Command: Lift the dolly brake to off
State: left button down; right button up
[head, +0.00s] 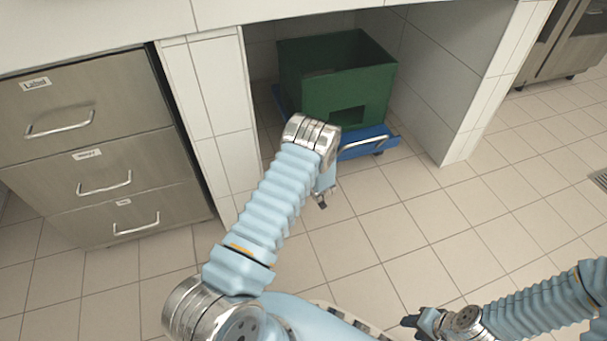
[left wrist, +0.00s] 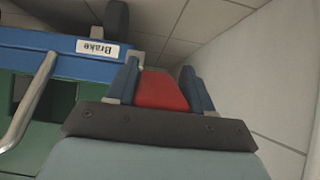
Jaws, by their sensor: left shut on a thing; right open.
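The blue dolly (head: 370,141) stands under the counter and carries a green crate (head: 345,90). The left wrist view shows the dolly's blue edge (left wrist: 50,42) with a label (left wrist: 97,48) reading "Brake", upside down. Beside the label, a red brake piece (left wrist: 160,92) sits between the fingers of my left gripper (left wrist: 160,75), which is shut on it. In the head view, my left wrist and forearm hide the brake and most of that gripper. My right gripper (head: 408,321) is open, low over the floor at the bottom right, far from the dolly.
Tiled walls (head: 445,85) close in the dolly's bay on both sides. A metal drawer unit (head: 85,140) stands to the left. The dolly's silver handle (head: 362,148) is close to my left wrist. The tiled floor (head: 480,220) in front and to the right is clear.

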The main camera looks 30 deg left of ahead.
pick_arm(q)
jog(key=shift+w+r+g+h+p, duration=0.1)
jog(key=shift+r+g+h+p, duration=0.3)
jog(key=shift+h+p, duration=0.1)
jog(key=shift+a, duration=0.1)
jog(key=c, duration=0.5)
grip_release()
jog(key=p+v, duration=0.2)
jog(key=v, duration=1.1)
jog(key=shift+r+p, duration=0.35)
jog(key=shift+d, duration=0.25)
